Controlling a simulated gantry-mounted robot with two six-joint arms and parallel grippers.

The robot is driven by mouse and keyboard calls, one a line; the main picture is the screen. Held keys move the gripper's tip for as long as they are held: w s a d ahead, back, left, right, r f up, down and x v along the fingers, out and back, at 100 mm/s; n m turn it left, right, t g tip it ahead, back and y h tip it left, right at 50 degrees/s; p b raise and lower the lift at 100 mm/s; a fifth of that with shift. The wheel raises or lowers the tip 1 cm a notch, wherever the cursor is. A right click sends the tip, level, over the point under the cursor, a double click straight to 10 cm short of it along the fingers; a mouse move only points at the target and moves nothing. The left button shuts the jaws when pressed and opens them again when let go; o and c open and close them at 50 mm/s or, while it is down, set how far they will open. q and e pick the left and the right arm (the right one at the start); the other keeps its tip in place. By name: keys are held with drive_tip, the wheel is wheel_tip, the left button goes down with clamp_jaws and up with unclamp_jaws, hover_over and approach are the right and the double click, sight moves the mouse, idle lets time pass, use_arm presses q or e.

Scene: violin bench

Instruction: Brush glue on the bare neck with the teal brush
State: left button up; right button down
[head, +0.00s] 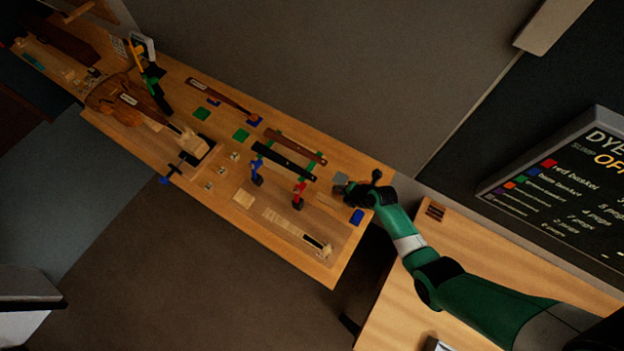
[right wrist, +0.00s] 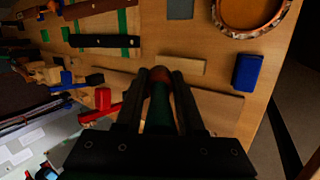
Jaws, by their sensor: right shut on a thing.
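My right gripper (head: 345,187) is over the right end of the bench. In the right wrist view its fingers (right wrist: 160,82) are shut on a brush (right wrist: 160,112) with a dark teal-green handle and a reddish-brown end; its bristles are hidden. The bare neck (head: 285,223) looks like the pale wooden piece with a scroll near the bench's front right edge. It lies below and left of the gripper, apart from it. A round pot (right wrist: 250,10) with amber-brown contents shows at the top of the wrist view. My left gripper is not in view.
Black fingerboard (head: 284,161), blue clamp (head: 257,172) and red clamp (head: 298,196) stand between the neck and the bench back. A blue block (head: 357,217) lies near the right edge. A violin (head: 115,98) lies far left. A second table (head: 445,245) stands at right.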

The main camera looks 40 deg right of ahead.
drive_tip(key=s+d+r+m+h+b, duration=0.1)
drive_tip(key=s+d+m+h+b, duration=0.3)
drive_tip(key=d, duration=0.7)
drive_tip(key=shift+m+y, duration=0.5)
drive_tip(key=shift+m, duration=0.1)
drive_tip(key=f+b, duration=0.2)
drive_tip(key=f, duration=0.1)
drive_tip(key=s+f+b, duration=0.1)
drive_tip(key=f, duration=0.2)
drive_tip(key=shift+s+b, duration=0.15)
drive_tip(key=shift+b, duration=0.25)
drive_tip(key=shift+f+b, duration=0.55)
drive_tip(key=shift+f, duration=0.05)
drive_tip(key=shift+s+f, duration=0.1)
drive_tip(key=shift+f, duration=0.05)
idle(0.6)
wheel_tip(320, 180, up, 7)
drive_tip(key=p, duration=0.6)
